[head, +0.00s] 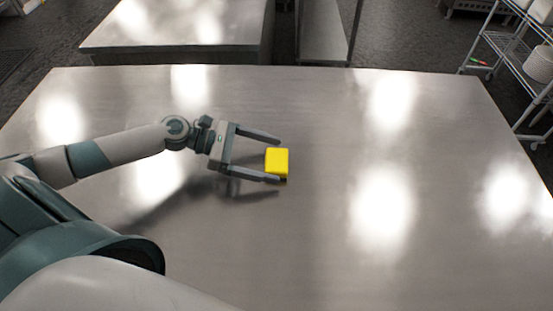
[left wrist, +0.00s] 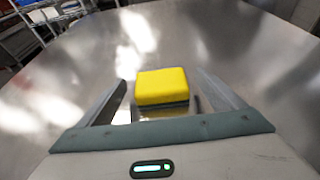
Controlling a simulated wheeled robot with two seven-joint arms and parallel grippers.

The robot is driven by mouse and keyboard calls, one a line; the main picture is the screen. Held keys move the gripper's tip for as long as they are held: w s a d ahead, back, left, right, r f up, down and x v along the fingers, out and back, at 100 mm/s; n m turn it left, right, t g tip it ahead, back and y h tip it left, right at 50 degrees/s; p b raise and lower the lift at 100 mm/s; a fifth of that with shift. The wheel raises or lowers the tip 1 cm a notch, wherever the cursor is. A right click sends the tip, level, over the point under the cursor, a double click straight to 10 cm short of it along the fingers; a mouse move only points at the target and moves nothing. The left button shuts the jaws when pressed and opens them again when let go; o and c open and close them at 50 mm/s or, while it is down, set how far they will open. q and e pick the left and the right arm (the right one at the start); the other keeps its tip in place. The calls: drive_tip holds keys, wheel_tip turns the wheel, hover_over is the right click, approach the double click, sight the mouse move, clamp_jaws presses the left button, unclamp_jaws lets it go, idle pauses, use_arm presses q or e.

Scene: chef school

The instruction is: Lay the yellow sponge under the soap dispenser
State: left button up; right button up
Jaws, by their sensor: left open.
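The yellow sponge (head: 277,162) sits on the steel table, left of the middle in the head view. My left gripper (head: 279,159) is open, with its fingertips pointing right at the sponge. In the left wrist view the sponge (left wrist: 162,86) shows between the two open fingers (left wrist: 160,90), near their tips, with a dark layer along its lower edge. I cannot tell whether a finger touches it. No soap dispenser shows in either view. My right gripper is not in view.
The steel table (head: 330,230) is otherwise bare, with wide free room to the right. A second steel table (head: 180,25) stands behind it. A wire shelf rack (head: 510,60) with white dishes (head: 540,62) stands at the far right.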

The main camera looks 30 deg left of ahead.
sight(269, 159)
use_arm(q)
drive_tip(key=shift+d+f, duration=0.1)
drive_tip(key=shift+d, duration=0.05)
idle(0.3)
drive_tip(key=c, duration=1.2)
drive_tip(key=shift+r+b, duration=0.3)
drive_tip(key=shift+r, duration=0.55)
wheel_tip(269, 159, up, 3)
drive_tip(key=shift+f+b, duration=0.2)
drive_tip(key=shift+b, duration=0.15)
drive_tip(key=d+r, duration=0.2)
drive_tip(key=d, duration=0.2)
drive_tip(key=w+d+r+p, duration=0.1)
drive_tip(key=d+r, duration=0.1)
drive_tip(key=d, duration=0.1)
drive_tip(key=d+r, duration=0.2)
drive_tip(key=d, duration=0.2)
drive_tip(key=shift+w+d+r, duration=0.3)
drive_tip(key=shift+w+r, duration=0.05)
